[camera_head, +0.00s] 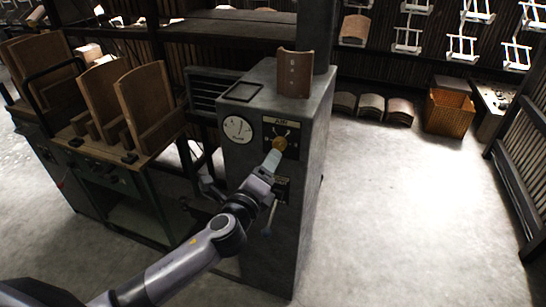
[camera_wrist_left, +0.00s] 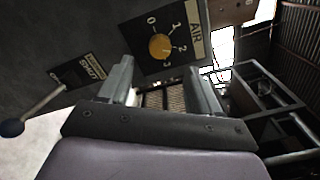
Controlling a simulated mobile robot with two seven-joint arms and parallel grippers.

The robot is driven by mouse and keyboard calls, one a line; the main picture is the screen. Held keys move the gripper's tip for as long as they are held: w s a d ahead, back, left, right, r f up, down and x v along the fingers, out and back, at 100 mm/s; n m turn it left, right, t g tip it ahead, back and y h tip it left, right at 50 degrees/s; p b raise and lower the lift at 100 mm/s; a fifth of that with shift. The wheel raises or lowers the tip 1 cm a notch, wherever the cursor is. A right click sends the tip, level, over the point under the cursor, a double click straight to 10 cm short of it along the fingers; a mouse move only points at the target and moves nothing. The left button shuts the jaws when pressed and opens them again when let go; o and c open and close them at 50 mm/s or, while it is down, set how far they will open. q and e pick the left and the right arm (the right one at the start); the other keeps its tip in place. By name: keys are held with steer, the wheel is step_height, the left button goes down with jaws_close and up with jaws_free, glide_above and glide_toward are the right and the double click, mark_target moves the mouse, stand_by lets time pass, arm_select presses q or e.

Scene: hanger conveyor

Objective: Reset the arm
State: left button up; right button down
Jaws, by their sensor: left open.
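My left gripper (camera_head: 271,161) is in front of the grey cabinet (camera_head: 262,210), close to the yellow AIR knob (camera_head: 279,144). In the left wrist view the two fingers of this gripper (camera_wrist_left: 160,72) stand apart with nothing between them. The knob (camera_wrist_left: 160,46) shows beyond the fingertips on a dial plate marked 0 to 3; the fingers do not enclose it. My left arm reaches up from the lower left in the head view. My right gripper is in neither view.
A lever with a blue ball end (camera_wrist_left: 12,128) sticks out from the cabinet below the dial. A round gauge (camera_head: 238,129) is left of the dial. A brown curved piece (camera_head: 294,73) stands on the cabinet.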

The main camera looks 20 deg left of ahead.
arm_select(q)
steer(key=s+a+f+n+g, duration=0.1)
steer(key=s+f+n+g, duration=0.2)
steer(key=s+f+n, duration=0.7)
steer(key=s+f+n+g+h, duration=0.1)
steer(key=s+f+n+g, duration=0.3)
steer(key=s+f+n, duration=0.7)
steer(key=s+n, duration=0.1)
steer(key=s, duration=0.4)
steer(key=shift+s+a+g+h, duration=0.3)
steer(key=shift+s+a, duration=0.05)
steer(key=shift+a, duration=0.05)
steer(key=shift+f, duration=0.1)
steer(key=c, duration=0.4)
steer(key=shift+a, duration=0.1)
